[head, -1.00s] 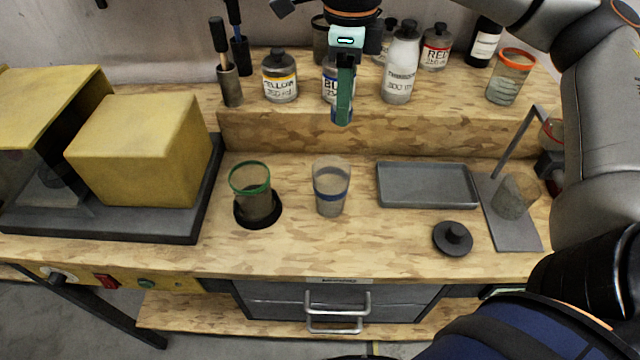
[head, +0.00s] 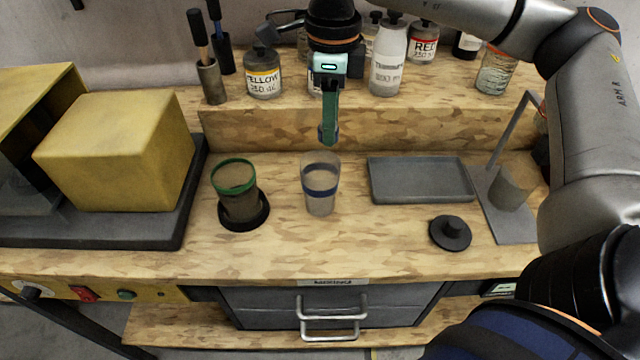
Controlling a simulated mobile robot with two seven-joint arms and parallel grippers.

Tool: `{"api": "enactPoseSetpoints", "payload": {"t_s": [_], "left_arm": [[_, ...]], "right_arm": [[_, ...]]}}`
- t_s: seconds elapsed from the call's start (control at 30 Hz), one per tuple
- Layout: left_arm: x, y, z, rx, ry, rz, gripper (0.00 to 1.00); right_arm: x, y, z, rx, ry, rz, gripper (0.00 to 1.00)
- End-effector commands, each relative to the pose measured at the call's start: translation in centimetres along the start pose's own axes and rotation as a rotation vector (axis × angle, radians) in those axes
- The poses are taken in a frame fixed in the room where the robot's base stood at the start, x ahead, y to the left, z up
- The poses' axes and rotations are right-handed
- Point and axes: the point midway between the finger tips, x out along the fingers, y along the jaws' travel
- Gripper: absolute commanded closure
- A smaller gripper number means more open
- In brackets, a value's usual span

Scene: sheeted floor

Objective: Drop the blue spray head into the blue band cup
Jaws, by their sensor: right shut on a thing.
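The blue band cup (head: 320,204) is a clear cup with a dark blue band, upright on the bench in the middle of the head view. My right gripper (head: 327,136) points down just above and behind the cup's rim in the picture. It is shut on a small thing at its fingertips. The fingers mostly hide that thing, with only a bluish bit showing, so I take it for the blue spray head but cannot make out its shape. The gap between fingertips and cup is hard to judge. My left gripper is not in view.
A green-rimmed cup (head: 236,190) sits in a black ring left of the blue band cup. A grey tray (head: 420,194) and a black lid (head: 450,234) lie to the right. Bottles, including a yellow-label one (head: 262,76), stand on the shelf behind. A yellow box (head: 115,155) is at left.

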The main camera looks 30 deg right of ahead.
Motion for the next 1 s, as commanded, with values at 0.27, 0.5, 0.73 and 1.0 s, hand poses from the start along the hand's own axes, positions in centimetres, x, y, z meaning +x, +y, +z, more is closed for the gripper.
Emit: {"api": "enactPoseSetpoints", "payload": {"t_s": [0.27, 0.5, 0.73, 1.0], "left_arm": [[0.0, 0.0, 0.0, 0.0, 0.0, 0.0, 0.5], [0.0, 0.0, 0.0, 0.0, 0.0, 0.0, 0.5], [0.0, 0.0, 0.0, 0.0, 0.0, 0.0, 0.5], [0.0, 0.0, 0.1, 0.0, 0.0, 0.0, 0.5]], "right_arm": [[0.0, 0.0, 0.0, 0.0, 0.0, 0.0, 0.31], [0.0, 0.0, 0.0, 0.0, 0.0, 0.0, 0.25], [-1.4, 0.0, 0.1, -0.001, -0.002, -0.002, 0.25], [-7.3, 0.0, 0.1, -0.001, -0.004, -0.002, 0.25]]}}
